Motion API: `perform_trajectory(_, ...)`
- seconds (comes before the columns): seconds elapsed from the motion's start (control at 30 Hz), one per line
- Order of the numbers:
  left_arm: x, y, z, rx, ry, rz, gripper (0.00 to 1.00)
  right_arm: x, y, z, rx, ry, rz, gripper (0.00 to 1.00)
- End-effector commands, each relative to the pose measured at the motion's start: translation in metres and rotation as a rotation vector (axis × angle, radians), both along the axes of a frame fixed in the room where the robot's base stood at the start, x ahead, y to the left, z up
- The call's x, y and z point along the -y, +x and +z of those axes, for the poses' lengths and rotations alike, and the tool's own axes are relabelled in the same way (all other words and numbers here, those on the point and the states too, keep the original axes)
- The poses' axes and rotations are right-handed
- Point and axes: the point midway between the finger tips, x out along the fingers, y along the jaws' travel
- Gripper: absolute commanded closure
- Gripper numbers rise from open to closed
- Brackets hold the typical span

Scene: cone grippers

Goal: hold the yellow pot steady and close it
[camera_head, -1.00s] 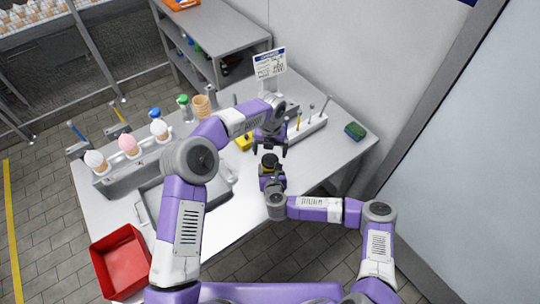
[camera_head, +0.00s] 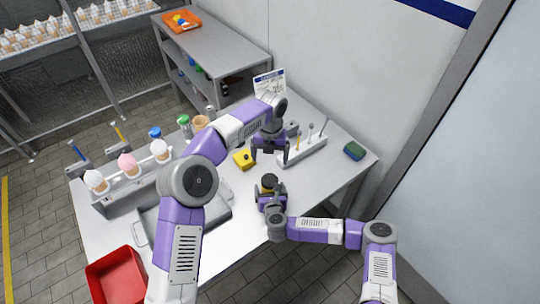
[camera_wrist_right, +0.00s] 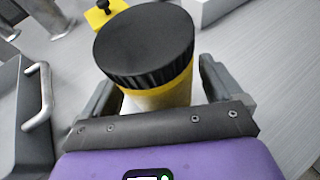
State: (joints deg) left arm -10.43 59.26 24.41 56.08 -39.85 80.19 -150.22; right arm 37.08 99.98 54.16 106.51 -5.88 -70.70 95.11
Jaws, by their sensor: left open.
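The yellow pot (camera_wrist_right: 165,92) is a yellow cylinder with a black ridged cap (camera_wrist_right: 143,40) on top. In the head view its black cap (camera_head: 268,181) shows near the table's front edge. My right gripper (camera_wrist_right: 158,95) has a finger on each side of the pot and appears shut on it; the exact contact is partly hidden. My left gripper (camera_head: 269,152) is open and empty, pointing down beyond the pot, apart from it. A flat yellow piece with a black knob (camera_head: 243,159) lies on the table, left of my left gripper; it also shows in the right wrist view (camera_wrist_right: 104,14).
A grey tray with a handle (camera_head: 205,217) and a holder with ice-cream cones (camera_head: 128,190) stand on the left. A tool rack (camera_head: 303,150) stands behind right. A green sponge (camera_head: 354,150) lies right. A red bin (camera_head: 118,277) is front left. Table right of the pot is clear.

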Motion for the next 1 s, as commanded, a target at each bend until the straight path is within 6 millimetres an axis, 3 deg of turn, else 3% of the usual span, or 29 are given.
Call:
perform_trajectory(0.37,0.0,0.0,0.0,0.0,0.0,0.0,0.05,0.0,-0.005,0.003,0.002,0.001,0.002,0.05)
perform_trajectory(0.8,0.0,0.0,0.007,0.0,0.0,0.0,0.05,0.007,-0.06,0.026,0.001,0.001,0.002,0.05)
perform_trajectory(1.0,0.0,0.0,0.008,0.0,0.0,0.0,0.05,0.009,-0.069,0.03,0.001,0.0,-0.001,0.05)
